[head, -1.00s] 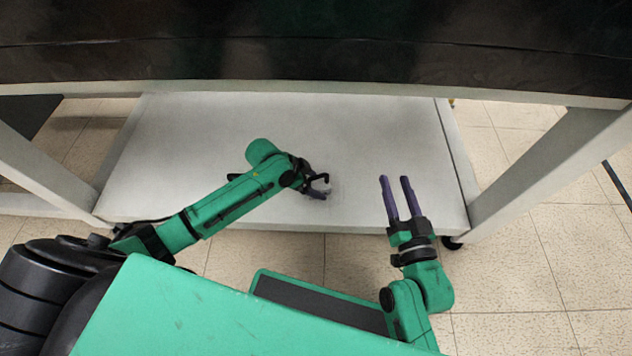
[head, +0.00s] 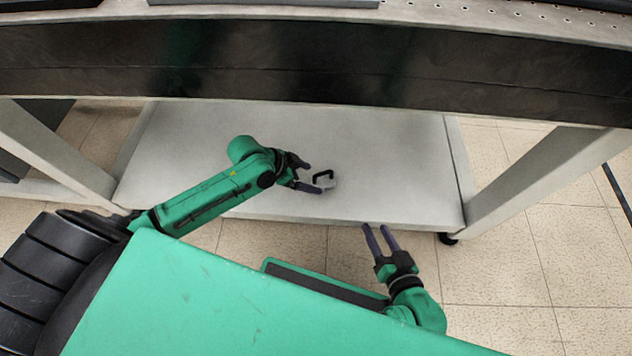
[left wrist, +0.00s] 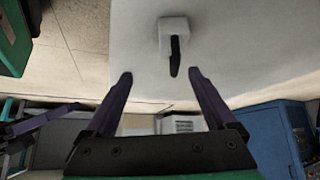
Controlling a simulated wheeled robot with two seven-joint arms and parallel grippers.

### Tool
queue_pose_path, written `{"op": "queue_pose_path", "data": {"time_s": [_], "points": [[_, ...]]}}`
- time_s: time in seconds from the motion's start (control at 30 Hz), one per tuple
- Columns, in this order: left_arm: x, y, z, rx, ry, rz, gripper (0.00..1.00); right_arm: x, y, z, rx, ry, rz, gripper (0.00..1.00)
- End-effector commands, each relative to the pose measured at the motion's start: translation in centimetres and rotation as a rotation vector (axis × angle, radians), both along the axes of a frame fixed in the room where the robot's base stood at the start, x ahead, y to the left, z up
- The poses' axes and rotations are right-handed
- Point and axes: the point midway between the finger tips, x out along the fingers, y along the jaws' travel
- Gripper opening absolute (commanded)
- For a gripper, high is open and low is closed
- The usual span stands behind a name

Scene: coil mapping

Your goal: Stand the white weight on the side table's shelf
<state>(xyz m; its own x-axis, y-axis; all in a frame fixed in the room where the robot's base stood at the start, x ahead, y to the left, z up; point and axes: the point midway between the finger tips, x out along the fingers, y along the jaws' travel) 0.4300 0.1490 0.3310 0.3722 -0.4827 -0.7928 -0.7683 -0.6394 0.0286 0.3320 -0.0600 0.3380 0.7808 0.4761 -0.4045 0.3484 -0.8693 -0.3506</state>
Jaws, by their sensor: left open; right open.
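The white weight (head: 325,182) with its black handle stands on the grey lower shelf (head: 390,160) of the side table, near the shelf's front edge. In the left wrist view the weight (left wrist: 173,32) is beyond the fingertips, its dark handle pointing toward the gap between them. My left gripper (head: 315,181) is open beside the weight; the wrist view shows its fingers (left wrist: 160,74) apart with nothing between them. My right gripper (head: 376,229) is open and empty in front of the shelf's front edge.
The table's dark front beam (head: 300,60) spans above the shelf. A grey table leg (head: 540,180) stands at the right and another at the left. The shelf is bare around the weight. Tiled floor (head: 530,240) lies in front and to the right.

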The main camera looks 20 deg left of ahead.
Motion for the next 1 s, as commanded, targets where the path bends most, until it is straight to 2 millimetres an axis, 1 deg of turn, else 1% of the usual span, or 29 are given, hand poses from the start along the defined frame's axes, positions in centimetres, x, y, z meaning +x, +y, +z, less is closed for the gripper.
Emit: {"op": "queue_pose_path", "data": {"time_s": [0.03,0.1,0.17,0.2,0.23,0.3,0.4,0.9,1.0], "points": [[-1.7,-2.5,-1.3,-0.082,-0.003,0.048,0.90,0.0,0.0,-0.1,0.000,0.000,0.000,0.50],[-3.8,-5.6,-2.0,-0.209,-0.036,0.153,0.90,0.0,0.0,-0.1,0.000,0.000,0.000,0.50],[-5.8,-7.8,-1.8,-0.328,-0.071,0.274,0.90,0.0,0.0,-0.1,0.000,0.000,0.000,0.50],[-6.9,-8.6,-1.4,-0.396,-0.096,0.357,0.90,0.0,0.0,-0.1,0.000,-0.001,0.000,0.50],[-7.7,-8.9,-1.0,-0.438,-0.114,0.414,0.90,0.0,0.0,-0.1,0.000,-0.001,0.000,0.50],[-9.0,-9.0,-0.2,-0.505,-0.153,0.513,0.90,0.0,0.0,-0.1,0.000,-0.001,0.000,0.50],[-9.8,-8.8,0.6,-0.544,-0.184,0.576,0.90,0.0,0.0,-0.1,0.000,-0.001,0.000,0.50],[-9.8,-8.8,0.7,-0.543,-0.188,0.574,0.90,0.0,0.0,0.0,0.000,-0.001,0.000,0.50],[-9.9,-8.6,2.0,-0.519,-0.174,0.569,0.90,-0.1,-0.2,1.4,-0.020,0.018,0.007,0.50]]}}
